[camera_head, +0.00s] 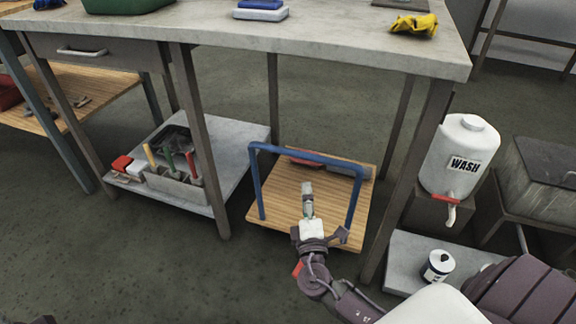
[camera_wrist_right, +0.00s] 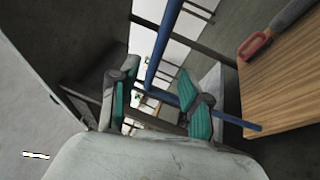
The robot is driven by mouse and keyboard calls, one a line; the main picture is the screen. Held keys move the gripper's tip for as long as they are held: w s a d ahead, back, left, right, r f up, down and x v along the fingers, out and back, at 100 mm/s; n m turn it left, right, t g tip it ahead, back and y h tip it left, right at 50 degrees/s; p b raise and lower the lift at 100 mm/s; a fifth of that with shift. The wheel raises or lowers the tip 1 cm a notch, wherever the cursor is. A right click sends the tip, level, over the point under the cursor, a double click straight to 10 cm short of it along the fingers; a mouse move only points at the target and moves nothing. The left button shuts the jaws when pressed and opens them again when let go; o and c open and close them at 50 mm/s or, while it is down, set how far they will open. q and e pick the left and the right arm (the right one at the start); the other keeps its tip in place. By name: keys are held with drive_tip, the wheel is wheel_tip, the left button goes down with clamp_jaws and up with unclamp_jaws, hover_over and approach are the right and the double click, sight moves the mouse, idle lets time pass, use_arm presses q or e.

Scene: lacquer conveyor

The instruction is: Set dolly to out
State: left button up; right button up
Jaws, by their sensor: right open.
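The dolly has a wooden deck (camera_head: 275,205) and a blue tube handle (camera_head: 310,154), and stands on the floor under the workbench. My right gripper (camera_head: 307,190) is open, with the deck behind it and the handle's top bar above it in the head view. In the wrist view, the right gripper (camera_wrist_right: 160,88) shows two teal-padded fingers spread apart. A bend of the blue handle (camera_wrist_right: 163,45) appears in the gap between them; I cannot tell whether it is inside the jaws or beyond. The deck (camera_wrist_right: 285,85) lies to the right there. My left gripper is not in view.
The workbench top (camera_head: 330,40) and its legs (camera_head: 408,185) frame the dolly. A lower shelf with a tool caddy (camera_head: 175,188) stands left of it. A white WASH container (camera_head: 460,150) and a small can (camera_head: 438,266) are at right. A red-handled tool (camera_wrist_right: 255,45) lies on the deck.

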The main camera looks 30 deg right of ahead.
sight(303, 156)
drive_tip(key=b+x, duration=0.1)
drive_tip(key=x, duration=1.2)
drive_tip(key=shift+w+d, duration=0.15)
drive_tip(key=shift+f, duration=0.1)
clamp_jaws()
